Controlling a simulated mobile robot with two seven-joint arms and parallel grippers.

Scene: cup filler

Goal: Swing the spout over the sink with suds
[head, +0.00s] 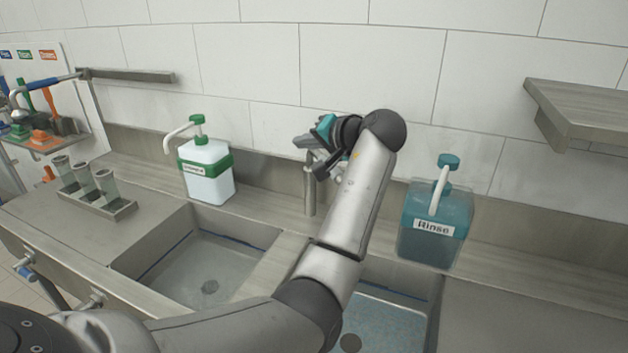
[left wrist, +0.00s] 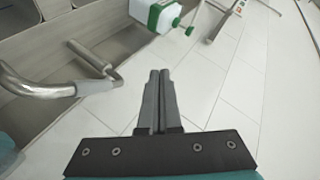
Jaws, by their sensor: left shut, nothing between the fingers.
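The metal faucet (head: 310,190) stands on the counter between two sink basins. Its upper part and spout are mostly hidden behind my left arm in the head view. In the left wrist view the curved spout (left wrist: 42,90) lies to the left of my fingers, apart from them. My left gripper (head: 300,142) is shut and empty, just above the top of the faucet; it also shows in the left wrist view (left wrist: 158,80). The right basin (head: 385,325) has a pale blue, speckled bottom that looks like suds. The left basin (head: 180,270) has a grey bottom with a drain. My right gripper is out of view.
A white dispenser with a green pump (head: 205,172) stands left of the faucet. A blue Rinse dispenser (head: 436,225) stands right of my arm. A rack of cups (head: 95,187) is at the left. A shelf (head: 580,105) juts out at upper right.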

